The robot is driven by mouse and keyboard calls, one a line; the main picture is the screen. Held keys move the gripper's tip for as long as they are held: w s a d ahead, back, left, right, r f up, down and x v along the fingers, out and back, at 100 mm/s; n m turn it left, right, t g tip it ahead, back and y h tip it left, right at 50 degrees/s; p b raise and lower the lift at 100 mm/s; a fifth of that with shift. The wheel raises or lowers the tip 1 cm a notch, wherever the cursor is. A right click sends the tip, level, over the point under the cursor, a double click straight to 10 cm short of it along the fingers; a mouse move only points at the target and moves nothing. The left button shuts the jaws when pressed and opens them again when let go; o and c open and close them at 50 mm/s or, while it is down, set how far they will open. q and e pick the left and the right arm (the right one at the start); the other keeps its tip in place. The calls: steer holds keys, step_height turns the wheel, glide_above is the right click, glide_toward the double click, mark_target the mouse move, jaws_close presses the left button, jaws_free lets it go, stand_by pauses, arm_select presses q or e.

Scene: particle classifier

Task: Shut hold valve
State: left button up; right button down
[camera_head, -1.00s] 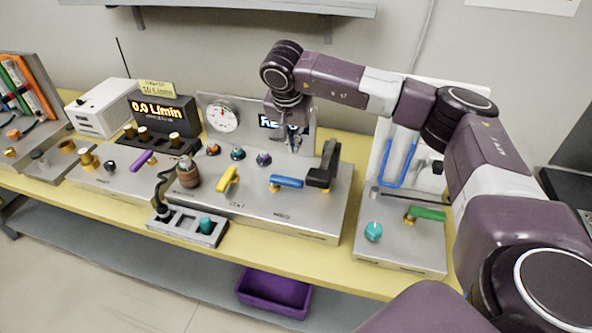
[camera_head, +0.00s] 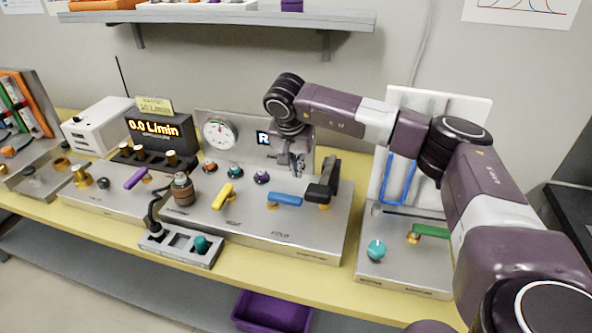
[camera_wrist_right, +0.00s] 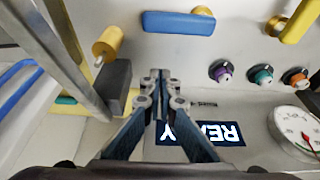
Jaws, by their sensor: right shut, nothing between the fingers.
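The hold valve has a blue lever handle (camera_head: 285,198) on the middle metal panel, above a label that seems to read HOLD. It lies roughly crosswise, and it also shows in the right wrist view at the top (camera_wrist_right: 178,23). My right gripper (camera_head: 297,172) is above the panel, behind the blue handle and in front of the display. In the right wrist view its fingers (camera_wrist_right: 160,78) are together and empty, apart from the blue handle. My left gripper is not in view.
A large black lever (camera_head: 325,183) stands close to the right of the gripper. A yellow lever (camera_head: 223,195) is left of the blue one. Coloured knobs (camera_head: 235,171) and a gauge (camera_head: 220,133) are behind. A green lever (camera_head: 431,231) sits on the right panel.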

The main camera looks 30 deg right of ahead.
mark_target(285, 201)
steer(key=b+x, duration=0.3)
steer(key=x, duration=0.1)
steer(key=shift+f, duration=0.4)
steer(key=shift+s+a+r, duration=0.15)
steer(key=shift+s+a, duration=1.1)
steer(key=shift+a, duration=0.2)
steer(key=shift+d, duration=0.1)
